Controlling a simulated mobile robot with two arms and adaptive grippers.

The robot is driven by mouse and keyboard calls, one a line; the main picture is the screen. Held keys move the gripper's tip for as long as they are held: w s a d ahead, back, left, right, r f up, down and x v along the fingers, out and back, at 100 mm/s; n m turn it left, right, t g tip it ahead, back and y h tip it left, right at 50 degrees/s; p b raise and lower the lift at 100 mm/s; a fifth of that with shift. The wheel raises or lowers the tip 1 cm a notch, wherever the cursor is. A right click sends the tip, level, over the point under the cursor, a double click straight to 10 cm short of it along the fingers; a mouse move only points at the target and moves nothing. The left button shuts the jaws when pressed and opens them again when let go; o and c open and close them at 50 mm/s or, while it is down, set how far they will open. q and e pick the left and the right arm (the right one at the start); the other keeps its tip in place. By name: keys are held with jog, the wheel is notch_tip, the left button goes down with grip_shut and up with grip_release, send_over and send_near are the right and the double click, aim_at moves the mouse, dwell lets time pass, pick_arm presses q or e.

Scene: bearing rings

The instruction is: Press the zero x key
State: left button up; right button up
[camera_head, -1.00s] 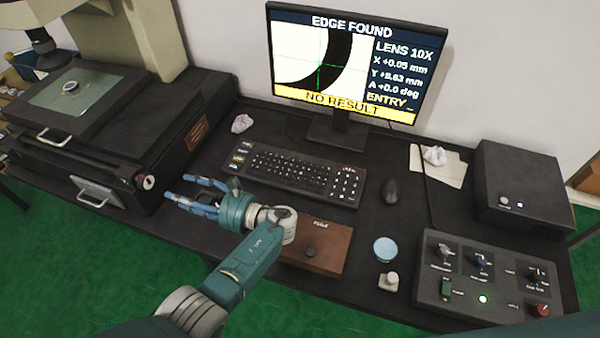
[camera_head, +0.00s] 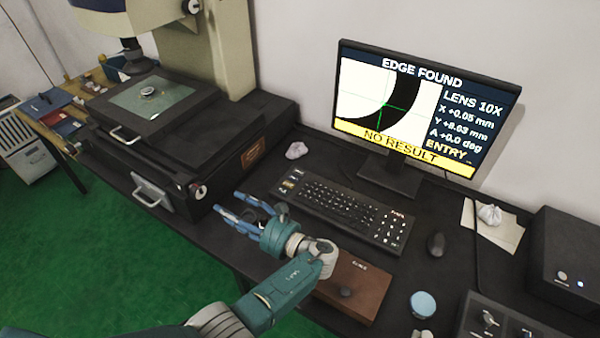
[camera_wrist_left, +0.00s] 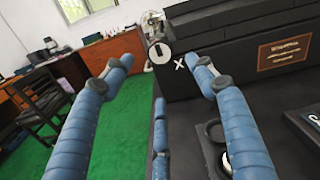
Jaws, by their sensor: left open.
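The black keyboard (camera_head: 345,209) lies on the desk in front of the monitor. Its left end has a column of separate larger keys (camera_head: 289,184), one of them yellowish; their labels are too small to read in the head view. My left gripper (camera_head: 238,217) is open and empty, just in front of and left of that column, its blue fingers pointing left. In the left wrist view the spread fingers (camera_wrist_left: 160,75) face the machine's dark side, and a corner of the keyboard (camera_wrist_left: 305,125) shows at the right edge. The monitor (camera_head: 425,105) reads EDGE FOUND, X +0.05 mm, NO RESULT and ENTRY.
A measuring machine with a ring (camera_head: 148,91) on its glass stage stands at left. A brown box (camera_head: 354,287) lies below the keyboard.

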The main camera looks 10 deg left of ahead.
pick_arm(q)
grip_shut()
dwell(0.3)
dwell(1.2)
